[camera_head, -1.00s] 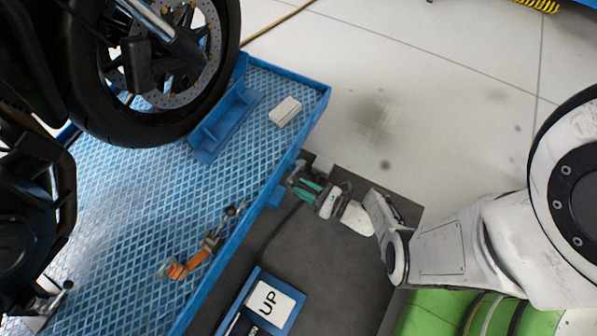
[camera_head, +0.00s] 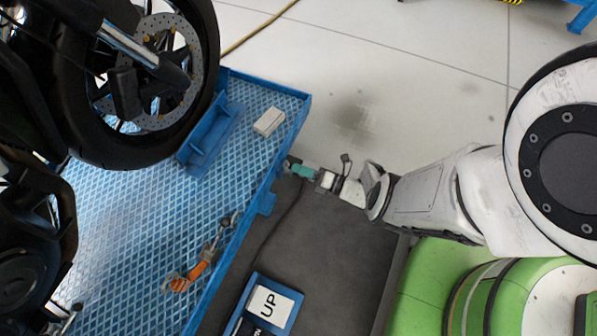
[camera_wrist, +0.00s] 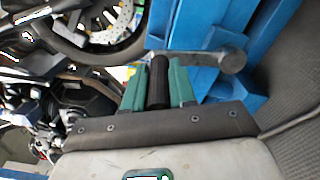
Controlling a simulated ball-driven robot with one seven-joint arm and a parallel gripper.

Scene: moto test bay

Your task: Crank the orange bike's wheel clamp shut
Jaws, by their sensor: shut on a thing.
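My gripper (camera_head: 302,169) is at the right side edge of the blue lift table (camera_head: 150,222). In the wrist view its teal fingers (camera_wrist: 159,85) are shut on a black cylindrical crank handle (camera_wrist: 159,70). A grey metal crank arm (camera_wrist: 205,58) runs right from the handle to a round end by the blue table frame. The bike's front wheel (camera_head: 207,75) stands by a blue wheel clamp jaw (camera_head: 213,143) on the table. The visible bike parts look black and grey; no orange bodywork shows.
A white block (camera_head: 269,121) lies near the table's far corner. An orange strap (camera_head: 189,277) with metal fittings lies on the table. A blue-framed UP panel (camera_head: 270,303) is beside the table, above dark matting. Pale floor beyond is open.

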